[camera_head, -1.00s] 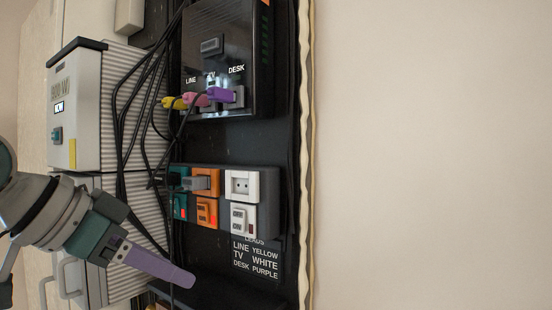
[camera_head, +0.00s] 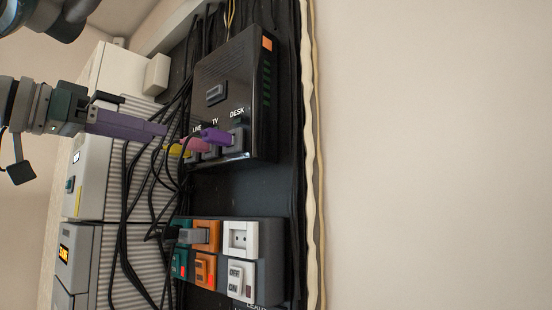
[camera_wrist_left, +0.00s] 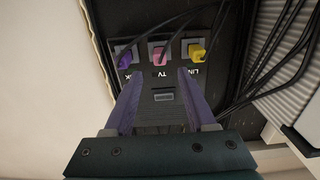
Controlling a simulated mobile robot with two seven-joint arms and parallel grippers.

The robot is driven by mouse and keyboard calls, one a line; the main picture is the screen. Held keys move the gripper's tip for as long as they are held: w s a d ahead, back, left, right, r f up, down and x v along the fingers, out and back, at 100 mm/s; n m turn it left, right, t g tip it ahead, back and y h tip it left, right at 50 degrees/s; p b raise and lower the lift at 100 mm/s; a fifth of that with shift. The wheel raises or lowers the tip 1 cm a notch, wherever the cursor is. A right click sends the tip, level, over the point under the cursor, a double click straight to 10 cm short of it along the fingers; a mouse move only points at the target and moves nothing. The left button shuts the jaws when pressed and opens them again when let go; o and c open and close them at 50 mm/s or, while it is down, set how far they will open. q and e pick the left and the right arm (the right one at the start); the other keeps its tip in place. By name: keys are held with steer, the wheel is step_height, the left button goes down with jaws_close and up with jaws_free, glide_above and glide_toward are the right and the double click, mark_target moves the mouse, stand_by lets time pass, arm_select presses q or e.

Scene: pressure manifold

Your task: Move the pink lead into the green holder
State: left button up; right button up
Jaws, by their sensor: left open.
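The pink lead (camera_head: 193,146) is plugged into the middle socket, marked TV, of the black box (camera_head: 228,75). In the left wrist view the pink lead (camera_wrist_left: 159,57) lies just beyond the fingertips, between their lines. My left gripper (camera_head: 164,130) has purple fingers and is left of the pink lead, apart from it. In the wrist view it is open and empty (camera_wrist_left: 162,76). No thing is plainly the green holder; a teal-green socket (camera_head: 181,264) is on the lower panel, and I cannot tell if it is that. My right gripper is not in view.
A yellow lead (camera_wrist_left: 196,54) and a purple lead (camera_wrist_left: 125,59) flank the pink one closely. Black cables hang left of the box. The lower panel (camera_head: 270,265) has orange and white sockets. The wall (camera_head: 430,150) at right is bare.

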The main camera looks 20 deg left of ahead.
mark_target(185, 141)
arm_select(q)
steer(key=shift+w, duration=0.1)
steer(key=p+x, duration=0.4)
steer(key=x, duration=0.3)
steer(key=shift+d, duration=0.1)
steer(key=shift+p+x, duration=0.3)
steer(key=shift+x, duration=0.6)
steer(key=shift+b, duration=0.3)
stand_by(0.4)
jaws_close()
stand_by(0.4)
stand_by(1.0)
